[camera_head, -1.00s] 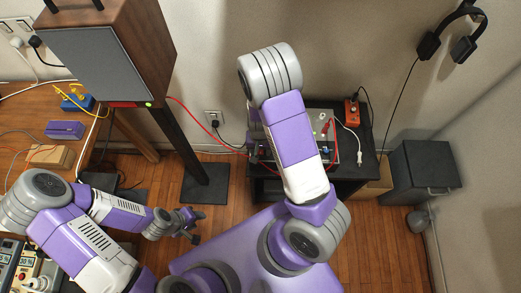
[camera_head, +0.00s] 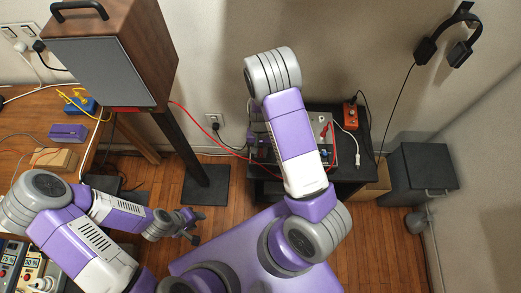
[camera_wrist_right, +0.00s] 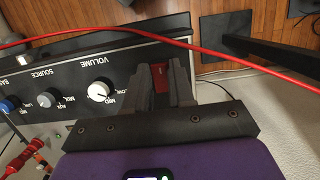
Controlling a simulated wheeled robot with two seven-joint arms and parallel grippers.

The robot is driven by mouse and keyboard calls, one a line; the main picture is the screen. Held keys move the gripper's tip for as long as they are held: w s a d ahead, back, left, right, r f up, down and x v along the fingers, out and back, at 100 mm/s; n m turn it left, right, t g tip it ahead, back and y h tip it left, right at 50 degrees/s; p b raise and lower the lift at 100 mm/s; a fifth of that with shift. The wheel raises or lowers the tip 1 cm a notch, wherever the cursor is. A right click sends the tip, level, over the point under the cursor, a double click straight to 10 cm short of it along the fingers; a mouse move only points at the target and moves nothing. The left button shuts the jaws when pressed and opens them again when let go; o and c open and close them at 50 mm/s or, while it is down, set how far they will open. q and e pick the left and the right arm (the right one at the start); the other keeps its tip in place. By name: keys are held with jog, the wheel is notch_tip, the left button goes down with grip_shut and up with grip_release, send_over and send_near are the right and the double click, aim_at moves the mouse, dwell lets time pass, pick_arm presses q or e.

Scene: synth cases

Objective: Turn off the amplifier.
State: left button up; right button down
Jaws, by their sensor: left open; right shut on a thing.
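The amplifier (camera_head: 315,117) sits on a black stand at the back, largely hidden behind my right arm in the head view. In the right wrist view its black front panel (camera_wrist_right: 75,62) shows a white volume knob (camera_wrist_right: 99,91), a grey source knob (camera_wrist_right: 52,101) and a blue knob (camera_wrist_right: 8,104). A red switch (camera_wrist_right: 160,77) sits between the fingers of my right gripper (camera_wrist_right: 168,84), which is shut on it at the panel's end. My left gripper (camera_head: 193,226) is open and empty above the floor, away from the amplifier.
A wooden speaker (camera_head: 110,70) stands left of the amplifier. A red cable (camera_wrist_right: 215,55) crosses the right wrist view close to my gripper. An orange box (camera_head: 350,116) sits on the stand (camera_head: 362,165). A dark grey cabinet (camera_head: 423,168) stands to the right.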

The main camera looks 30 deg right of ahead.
aim_at(261, 150)
jog(key=shift+w+g, duration=0.1)
jog(key=shift+g, duration=0.2)
jog(key=c, duration=1)
grip_release()
jog(key=shift+o, duration=0.2)
jog(key=shift+r, duration=0.1)
jog(key=p+v, duration=0.2)
jog(key=v, duration=0.5)
jog(key=shift+d+r, duration=0.2)
